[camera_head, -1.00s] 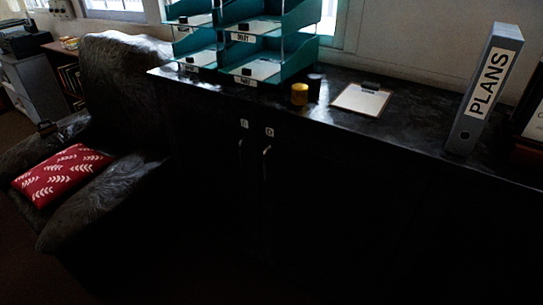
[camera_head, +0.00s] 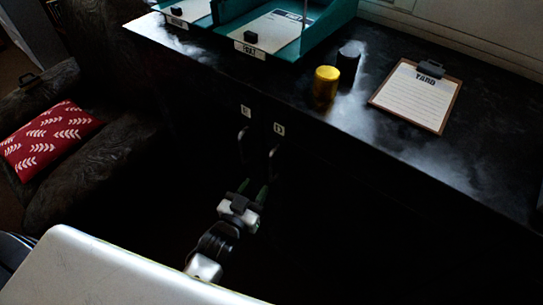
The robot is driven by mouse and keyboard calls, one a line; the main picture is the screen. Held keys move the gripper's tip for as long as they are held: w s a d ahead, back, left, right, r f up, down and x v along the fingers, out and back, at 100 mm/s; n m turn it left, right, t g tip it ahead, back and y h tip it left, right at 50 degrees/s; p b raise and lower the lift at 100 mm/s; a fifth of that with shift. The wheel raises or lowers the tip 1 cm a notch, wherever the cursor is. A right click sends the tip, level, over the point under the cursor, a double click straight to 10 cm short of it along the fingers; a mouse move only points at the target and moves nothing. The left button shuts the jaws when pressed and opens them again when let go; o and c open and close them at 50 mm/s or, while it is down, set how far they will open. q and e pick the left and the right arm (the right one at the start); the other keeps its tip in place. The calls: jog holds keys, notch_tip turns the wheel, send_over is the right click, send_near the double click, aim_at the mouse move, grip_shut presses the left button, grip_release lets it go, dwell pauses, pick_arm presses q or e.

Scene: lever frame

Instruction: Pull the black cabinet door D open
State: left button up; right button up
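The black cabinet door D (camera_head: 302,190) is very dark, and its edges hardly show. Its small white label (camera_head: 279,129) appears to read D, and its dark upright handle (camera_head: 273,162) is just below. A second label (camera_head: 246,111) and handle (camera_head: 242,142) sit to the left, on the neighbouring door. The doors look shut, as far as the dark lets me tell. My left gripper (camera_head: 253,189) is below the two handles, its fingers apart and pointing up toward them. It looks open and empty, with no visible contact with either handle. My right gripper is not in view.
The black cabinet top (camera_head: 425,172) carries teal trays (camera_head: 326,32), a yellow cylinder (camera_head: 326,84), a dark cylinder (camera_head: 349,57) and a clipboard (camera_head: 415,96). A dark armchair (camera_head: 100,165) with a red cushion (camera_head: 48,138) stands left of the cabinet.

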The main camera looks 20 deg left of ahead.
aim_at(270, 166)
pick_arm(q)
jog(key=w, duration=0.3)
jog(key=shift+w+d+r, duration=0.2)
jog(key=shift+d, duration=0.1)
jog(key=w, duration=0.4)
jog(key=shift+w+d+f+p, duration=0.1)
jog(key=shift+d+f+p, duration=0.1)
jog(key=shift+d+p, duration=0.1)
jog(key=shift+w+d, duration=0.1)
jog(key=shift+w, duration=0.5)
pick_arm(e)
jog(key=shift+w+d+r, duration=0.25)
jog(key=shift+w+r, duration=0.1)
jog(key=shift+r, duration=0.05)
pick_arm(q)
jog(key=c, duration=0.6)
grip_shut()
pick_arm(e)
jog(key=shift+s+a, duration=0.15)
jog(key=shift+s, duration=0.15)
